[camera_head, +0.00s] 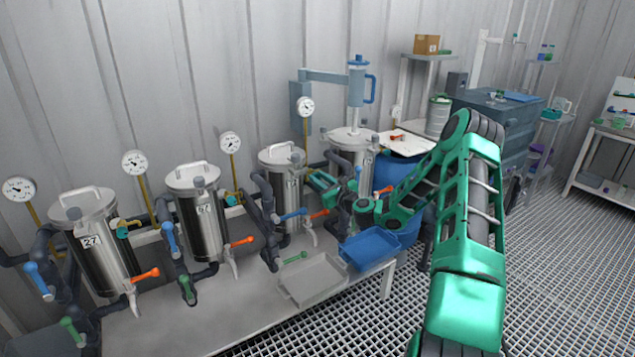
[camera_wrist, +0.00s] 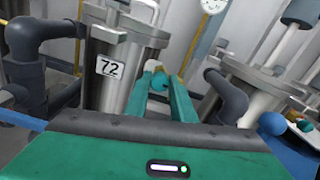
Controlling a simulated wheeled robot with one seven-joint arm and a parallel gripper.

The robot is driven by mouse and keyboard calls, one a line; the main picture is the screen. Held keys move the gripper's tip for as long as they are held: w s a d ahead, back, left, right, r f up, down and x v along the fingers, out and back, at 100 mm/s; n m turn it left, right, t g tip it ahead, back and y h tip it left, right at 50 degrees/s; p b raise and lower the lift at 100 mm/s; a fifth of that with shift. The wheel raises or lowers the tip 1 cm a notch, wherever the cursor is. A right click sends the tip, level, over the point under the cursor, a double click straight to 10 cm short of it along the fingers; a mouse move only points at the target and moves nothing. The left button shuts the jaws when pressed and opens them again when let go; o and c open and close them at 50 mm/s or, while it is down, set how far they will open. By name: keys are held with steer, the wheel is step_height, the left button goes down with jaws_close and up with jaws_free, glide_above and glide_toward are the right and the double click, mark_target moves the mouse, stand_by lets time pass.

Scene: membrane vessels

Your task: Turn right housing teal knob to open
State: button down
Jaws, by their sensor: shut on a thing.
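My gripper (camera_head: 322,186) reaches in between the third and the rightmost steel housings. In the wrist view its two teal fingers (camera_wrist: 162,95) are closed around a small round teal knob (camera_wrist: 159,82). The knob is at the right side of the steel housing labelled 72 (camera_wrist: 118,85), which is the third housing (camera_head: 285,190) from the left in the head view. The rightmost housing (camera_head: 353,143) stands behind my arm and is partly hidden. In the head view I cannot make out the held knob behind my gripper. I cannot tell how far it is turned.
Two more housings (camera_head: 102,250) (camera_head: 196,222) stand at left, with dark pipes, gauges, and blue, orange and green levers. A grey tray (camera_head: 312,280) and a blue tray (camera_head: 370,247) sit at the bench's front. A dark elbow pipe (camera_wrist: 228,95) is close right of my fingers.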

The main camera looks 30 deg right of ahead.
steer(key=c, duration=2.5)
jaws_free()
steer(key=shift+n, duration=0.3)
steer(key=shift+c, duration=0.2)
steer(key=n, duration=0.6)
steer(key=shift+a+f, duration=0.1)
steer(key=n, duration=1.2)
steer(key=shift+a+f, duration=0.1)
steer(key=shift+f, duration=0.1)
steer(key=n, duration=0.5)
steer(key=shift+s+f, duration=0.1)
jaws_close()
jaws_free()
steer(key=shift+n, duration=0.3)
